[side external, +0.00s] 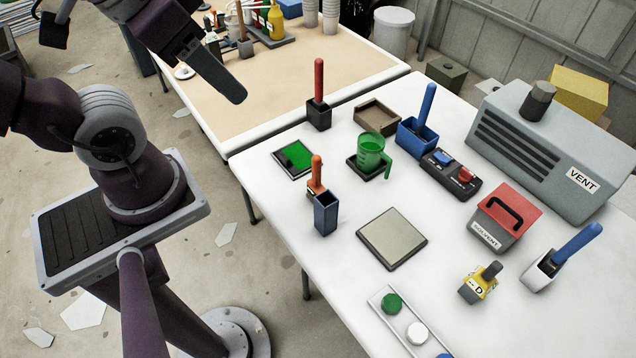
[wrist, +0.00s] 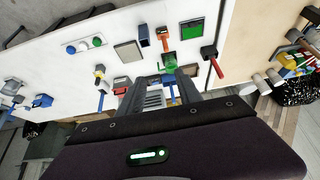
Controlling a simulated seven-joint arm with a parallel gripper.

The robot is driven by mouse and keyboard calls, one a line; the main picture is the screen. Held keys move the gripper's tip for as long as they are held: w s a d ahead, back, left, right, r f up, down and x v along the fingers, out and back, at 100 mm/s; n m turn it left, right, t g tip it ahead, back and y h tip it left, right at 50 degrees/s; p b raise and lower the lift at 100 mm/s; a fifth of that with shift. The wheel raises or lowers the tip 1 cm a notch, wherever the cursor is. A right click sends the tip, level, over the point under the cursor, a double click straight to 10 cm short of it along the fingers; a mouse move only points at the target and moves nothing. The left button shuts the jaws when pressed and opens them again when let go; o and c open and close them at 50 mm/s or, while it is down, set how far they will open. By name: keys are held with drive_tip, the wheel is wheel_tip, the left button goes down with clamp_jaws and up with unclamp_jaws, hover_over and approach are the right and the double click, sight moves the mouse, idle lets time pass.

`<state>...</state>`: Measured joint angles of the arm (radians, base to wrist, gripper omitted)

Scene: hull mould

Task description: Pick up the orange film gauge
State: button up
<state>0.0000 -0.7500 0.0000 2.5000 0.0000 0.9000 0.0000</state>
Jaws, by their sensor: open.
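The orange film gauge (side external: 316,172) stands on the white table, just behind a dark blue open-topped box (side external: 326,214) that hides its lower part in the side view. In the wrist view the orange gauge (wrist: 165,42) shows to the right of the dark blue box (wrist: 144,36). My gripper (side external: 228,88) is open and empty, high up and to the left of the gauge, near the tan table. In the wrist view my gripper (wrist: 160,92) has its two grey fingers apart, with a green cup and other items visible far beyond them.
A green cup (side external: 371,151), a green-screened pad (side external: 295,158) and a red-handled tool (side external: 319,85) stand near the gauge. A grey square plate (side external: 392,239) lies in front. A large vent box (side external: 540,150) stands at the right. The white table's left edge is close to the gauge.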

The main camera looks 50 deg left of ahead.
drive_tip(key=shift+o, duration=0.3)
drive_tip(key=m+g, duration=0.6)
drive_tip(key=m, duration=1.2)
hover_over(317, 171)
drive_tip(key=f, duration=1.6)
drive_tip(key=a+f, duration=0.1)
drive_tip(key=f, duration=0.7)
drive_tip(key=shift+f, duration=0.1)
drive_tip(key=f, duration=0.7)
drive_tip(key=shift+w+f, duration=0.25)
drive_tip(key=shift+w, duration=0.05)
drive_tip(key=shift+c, duration=0.4)
clamp_jaws()
